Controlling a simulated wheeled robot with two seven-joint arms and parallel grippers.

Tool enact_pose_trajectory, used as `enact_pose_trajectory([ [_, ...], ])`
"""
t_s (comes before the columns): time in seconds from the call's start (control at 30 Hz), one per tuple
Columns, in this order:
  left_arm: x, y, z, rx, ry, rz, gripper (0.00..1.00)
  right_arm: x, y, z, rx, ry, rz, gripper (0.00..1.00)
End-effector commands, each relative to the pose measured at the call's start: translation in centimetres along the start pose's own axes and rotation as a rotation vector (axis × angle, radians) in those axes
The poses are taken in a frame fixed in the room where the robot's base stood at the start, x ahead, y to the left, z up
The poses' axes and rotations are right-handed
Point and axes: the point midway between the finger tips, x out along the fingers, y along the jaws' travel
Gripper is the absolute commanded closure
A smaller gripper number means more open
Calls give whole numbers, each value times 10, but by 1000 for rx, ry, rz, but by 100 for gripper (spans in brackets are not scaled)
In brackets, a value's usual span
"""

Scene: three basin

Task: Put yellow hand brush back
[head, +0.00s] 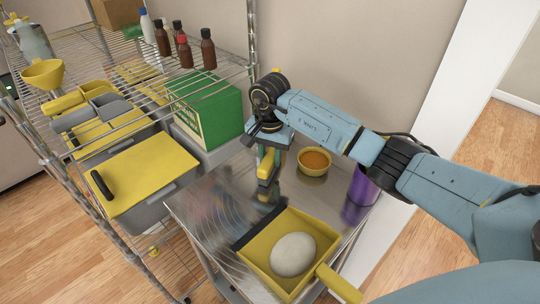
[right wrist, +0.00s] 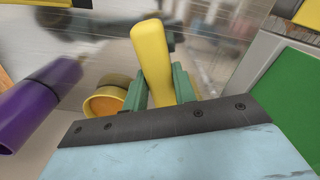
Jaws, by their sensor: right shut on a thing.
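The yellow hand brush (head: 266,163) is upright over the steel table (head: 205,205), in the grip of my right gripper (head: 271,152). The green fingers are shut on its yellow handle, which also shows in the right wrist view (right wrist: 152,55). Its lower end is dark and close to the tabletop; I cannot tell whether it touches. A yellow dustpan (head: 258,247) lies at the table's front, holding a pale round lump (head: 292,254). My left gripper is not in view.
A yellow bowl with orange contents (head: 314,162) and a purple cylinder (head: 362,187) stand right of the brush. A wire rack at left holds a green box (head: 208,112), brown bottles (head: 208,48), and a grey bin with a yellow lid (head: 145,172). The table's left part is clear.

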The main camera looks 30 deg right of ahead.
Motion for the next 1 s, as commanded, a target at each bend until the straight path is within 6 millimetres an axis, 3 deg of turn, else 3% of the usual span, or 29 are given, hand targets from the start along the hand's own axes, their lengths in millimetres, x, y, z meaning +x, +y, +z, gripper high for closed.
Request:
enact_pose_trajectory([
  [0.1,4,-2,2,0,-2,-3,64,4,0,0,0,1,0,99],
  [0.13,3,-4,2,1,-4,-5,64,3,0,0,0,1,1,69],
  [0.27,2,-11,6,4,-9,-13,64,2,0,0,0,1,0,52],
  [0.67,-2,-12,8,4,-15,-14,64,-5,0,0,0,1,-1,51],
  [1.0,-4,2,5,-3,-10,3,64,-73,0,-2,0,5,-3,51],
])
